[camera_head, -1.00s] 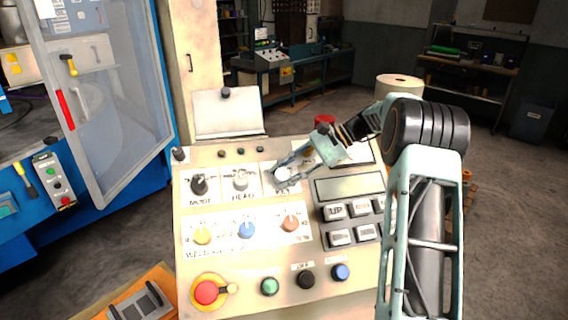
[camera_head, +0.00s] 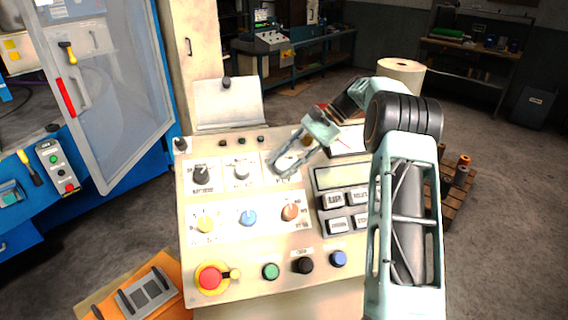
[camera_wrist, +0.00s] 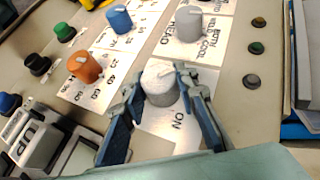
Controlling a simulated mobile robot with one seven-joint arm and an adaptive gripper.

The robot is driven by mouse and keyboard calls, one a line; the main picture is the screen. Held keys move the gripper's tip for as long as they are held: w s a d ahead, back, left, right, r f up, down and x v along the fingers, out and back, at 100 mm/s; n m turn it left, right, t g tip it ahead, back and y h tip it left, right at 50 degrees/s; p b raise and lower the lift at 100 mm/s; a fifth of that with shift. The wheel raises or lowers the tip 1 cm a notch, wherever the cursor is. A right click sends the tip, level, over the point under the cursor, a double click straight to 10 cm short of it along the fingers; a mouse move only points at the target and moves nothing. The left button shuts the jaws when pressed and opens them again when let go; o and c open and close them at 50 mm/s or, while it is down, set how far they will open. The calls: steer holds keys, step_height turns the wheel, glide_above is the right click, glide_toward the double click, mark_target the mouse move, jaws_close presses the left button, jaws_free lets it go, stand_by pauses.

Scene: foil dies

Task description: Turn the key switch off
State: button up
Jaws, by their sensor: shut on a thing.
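The key switch (camera_wrist: 160,84) shows in the wrist view as a pale round knob on a white label plate, with ON printed beside it on the near side. My gripper (camera_wrist: 158,80) has one finger on each side of the knob and is shut on it. In the head view my gripper (camera_head: 284,164) reaches down to the right-hand switch of the panel's upper row. There the fingers partly cover the knob and its label. The exact angle of the key switch is hard to read.
The sloped control panel (camera_head: 190,250) also carries a grey knob (camera_wrist: 189,27), a blue knob (camera_wrist: 119,20), an orange knob (camera_wrist: 86,68) and a keypad (camera_head: 338,213). A red emergency stop (camera_head: 209,278) sits lower left. A blue machine with a clear door (camera_head: 115,110) stands left.

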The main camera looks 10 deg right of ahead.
steer(key=o, duration=1.2)
steer(key=shift+c, duration=0.2)
steer(key=shift+r, duration=0.1)
steer(key=v, duration=0.8)
steer(key=shift+d+r, duration=0.2)
steer(key=shift+d, duration=0.2)
steer(key=shift+v, duration=1.45)
steer(key=shift+r, duration=0.1)
steer(key=shift+a, duration=0.1)
